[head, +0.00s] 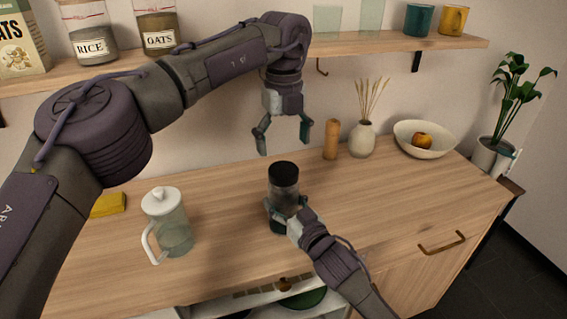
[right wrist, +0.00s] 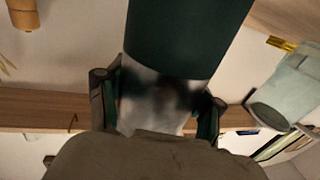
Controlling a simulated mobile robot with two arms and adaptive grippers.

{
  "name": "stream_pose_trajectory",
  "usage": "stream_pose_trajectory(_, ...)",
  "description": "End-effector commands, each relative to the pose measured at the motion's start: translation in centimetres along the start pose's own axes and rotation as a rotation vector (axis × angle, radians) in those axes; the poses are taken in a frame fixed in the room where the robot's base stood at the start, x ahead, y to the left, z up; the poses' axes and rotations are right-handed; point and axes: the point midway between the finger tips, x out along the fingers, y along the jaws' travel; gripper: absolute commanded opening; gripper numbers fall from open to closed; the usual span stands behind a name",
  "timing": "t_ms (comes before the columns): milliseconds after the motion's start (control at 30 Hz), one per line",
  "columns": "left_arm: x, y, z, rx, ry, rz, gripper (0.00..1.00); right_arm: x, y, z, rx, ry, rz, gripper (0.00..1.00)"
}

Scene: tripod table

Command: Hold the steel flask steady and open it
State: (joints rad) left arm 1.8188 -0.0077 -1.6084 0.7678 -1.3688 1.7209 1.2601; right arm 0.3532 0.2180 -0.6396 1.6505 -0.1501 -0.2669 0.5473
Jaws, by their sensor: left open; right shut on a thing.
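The steel flask (head: 285,188) stands upright on the wooden counter, with a black lid (head: 284,172) on top and a grey metallic band under it. In the right wrist view its dark green part (right wrist: 188,38) and shiny steel part (right wrist: 155,103) show close up. My right gripper (head: 287,208) is shut around the flask's body below the lid; its fingers also flank the flask in the right wrist view (right wrist: 158,108). My left gripper (head: 284,139) is open and empty, pointing down above the lid with a gap between them.
A glass jug (head: 174,232) with a white lid and handle stands left of the flask, near a yellow sponge (head: 107,205). A wooden mill (head: 331,139), white vase (head: 361,140) and bowl (head: 425,144) stand behind right. A shelf (head: 385,45) runs behind my left arm. The right counter is clear.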

Motion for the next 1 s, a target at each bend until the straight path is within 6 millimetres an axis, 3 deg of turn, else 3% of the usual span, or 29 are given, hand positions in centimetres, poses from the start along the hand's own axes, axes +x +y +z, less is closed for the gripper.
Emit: stream_pose_trajectory(1000,0.02,-0.05,-0.08,2.378,0.002,0.000,0.90,-0.02,0.01,0.10,0.001,-0.002,0.000,0.00)
